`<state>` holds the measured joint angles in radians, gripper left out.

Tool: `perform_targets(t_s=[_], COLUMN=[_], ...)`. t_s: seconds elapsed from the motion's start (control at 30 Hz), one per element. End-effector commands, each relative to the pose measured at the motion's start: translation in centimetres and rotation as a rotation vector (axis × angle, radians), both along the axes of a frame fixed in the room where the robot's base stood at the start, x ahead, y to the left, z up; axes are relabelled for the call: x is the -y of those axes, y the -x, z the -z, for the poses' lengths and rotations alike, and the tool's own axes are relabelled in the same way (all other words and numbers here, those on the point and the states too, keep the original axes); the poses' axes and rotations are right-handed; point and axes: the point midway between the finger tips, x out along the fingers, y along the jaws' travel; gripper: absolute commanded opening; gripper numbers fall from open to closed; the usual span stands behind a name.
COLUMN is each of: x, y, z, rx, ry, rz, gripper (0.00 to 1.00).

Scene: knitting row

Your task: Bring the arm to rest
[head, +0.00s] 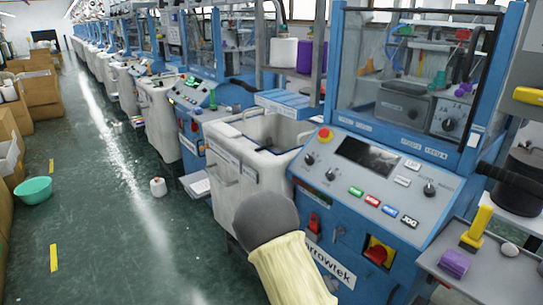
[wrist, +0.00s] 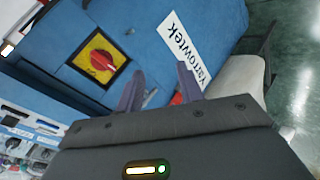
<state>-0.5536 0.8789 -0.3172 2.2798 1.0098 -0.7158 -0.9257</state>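My gripper (wrist: 158,84) shows in the wrist view with its two dark fingers apart and nothing between them. It faces the blue front of a knitting machine, beside the red rotary switch on a yellow plate (wrist: 101,60) and the white Yarrowtek label (wrist: 185,55). I cannot tell the exact gap to the machine. In the head view my arm, a dark grey joint and a cream sleeve, reaches up from the bottom in front of the machine (head: 345,205). My gripper itself does not show there.
The red switch also shows in the head view (head: 377,253). A white bin (head: 240,190) stands left of the machine. A side shelf (head: 485,265) at right holds a yellow tool (head: 478,228) and a purple block (head: 454,263). A green basin (head: 33,190) and white cone (head: 158,187) are on the open aisle floor.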

Motion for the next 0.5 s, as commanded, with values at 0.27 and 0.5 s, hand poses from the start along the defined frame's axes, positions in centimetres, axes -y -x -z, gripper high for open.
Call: perform_targets(t_s=[0.27, 0.5], x=[-2.5, -3.7], y=[2.1, 6.5], z=[-3.9, -8.7], rx=[-0.066, -0.164], ry=[-0.45, -0.698], rz=[0.039, 0.072], gripper=[0.37, 0.37])
